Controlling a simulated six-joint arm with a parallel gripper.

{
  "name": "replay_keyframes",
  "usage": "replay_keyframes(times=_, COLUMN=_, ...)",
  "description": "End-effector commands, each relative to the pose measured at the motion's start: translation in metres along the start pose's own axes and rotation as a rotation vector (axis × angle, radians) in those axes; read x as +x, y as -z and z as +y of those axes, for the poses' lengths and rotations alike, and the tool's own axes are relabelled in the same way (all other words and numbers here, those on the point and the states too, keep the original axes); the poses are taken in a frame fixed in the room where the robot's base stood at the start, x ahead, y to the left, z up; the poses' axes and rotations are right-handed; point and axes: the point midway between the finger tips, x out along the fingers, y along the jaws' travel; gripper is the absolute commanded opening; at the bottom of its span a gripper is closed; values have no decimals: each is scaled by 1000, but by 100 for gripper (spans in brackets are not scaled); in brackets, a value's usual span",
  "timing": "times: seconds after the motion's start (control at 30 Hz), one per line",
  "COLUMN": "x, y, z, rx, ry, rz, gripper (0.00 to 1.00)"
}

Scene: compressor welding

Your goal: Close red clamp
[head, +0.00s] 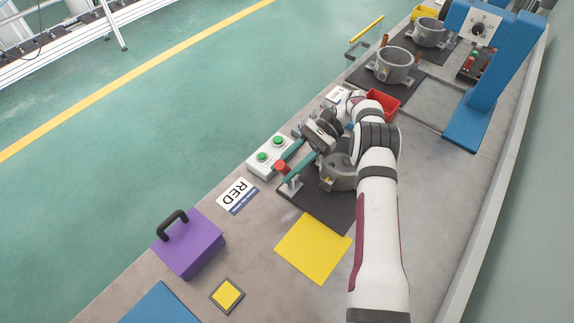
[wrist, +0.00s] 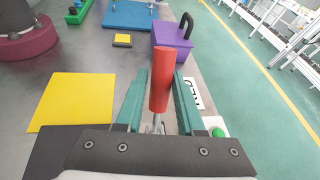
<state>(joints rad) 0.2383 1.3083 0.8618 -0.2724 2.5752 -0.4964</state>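The red clamp's handle (head: 281,167) stands up on its grey metal bracket (head: 291,187) at the black mat's near-left corner, beside a grey cylindrical compressor housing. In the wrist view the red handle (wrist: 162,80) rises upright between the two teal fingers. My gripper (head: 284,171) is open, with one finger on each side of the handle. In the wrist view my gripper (wrist: 160,74) shows narrow gaps beside the handle; contact cannot be told. The clamp's base is mostly hidden by the fingers and gripper body.
A yellow sheet (head: 313,248) and a purple block with a black handle (head: 188,245) lie nearer the front. My arm covers part of the bench on the right.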

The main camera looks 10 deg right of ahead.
Motion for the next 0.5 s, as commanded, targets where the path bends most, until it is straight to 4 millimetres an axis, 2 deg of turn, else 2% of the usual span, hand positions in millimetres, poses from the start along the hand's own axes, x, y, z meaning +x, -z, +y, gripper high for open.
replay_keyframes(times=0.03, x=0, y=0, z=0, rx=1, ry=0, rz=0, gripper=47)
replay_keyframes(times=0.1, x=0, y=0, z=0, rx=1, ry=0, rz=-1, gripper=60)
replay_keyframes(times=0.13, x=0, y=0, z=0, rx=1, ry=0, rz=-1, gripper=61)
replay_keyframes(times=0.5, x=3, y=-2, z=1, rx=-6, ry=-1, rz=30, gripper=61)
